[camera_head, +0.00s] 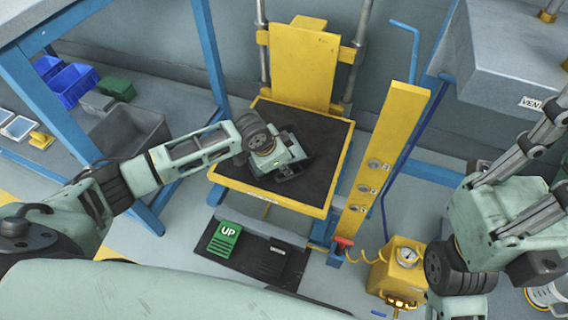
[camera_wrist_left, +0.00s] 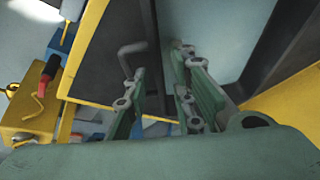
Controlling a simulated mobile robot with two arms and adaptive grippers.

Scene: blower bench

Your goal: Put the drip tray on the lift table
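The lift table has a black platform with a yellow rim (camera_head: 268,203) and a yellow back plate (camera_head: 303,68). My left gripper (camera_head: 292,170) is over its platform, pointing down. In the left wrist view its fingers (camera_wrist_left: 160,95) stand apart with a gap between them. Beyond them a pale grey-blue area with dark borders shows; I cannot tell whether it is a tray. I cannot identify the drip tray for certain. A dark grey open container (camera_head: 128,136) sits on the blue bench's lower shelf at left. My right arm comes in at right; its fingers are out of frame.
A yellow post (camera_head: 378,165) with round fittings stands right of the platform. A yellow box with a gauge (camera_head: 400,268) and a red handle (camera_head: 343,242) are near it. A green "UP" pedal (camera_head: 224,238) is in front. Blue bins (camera_head: 72,84) stand on the left shelf.

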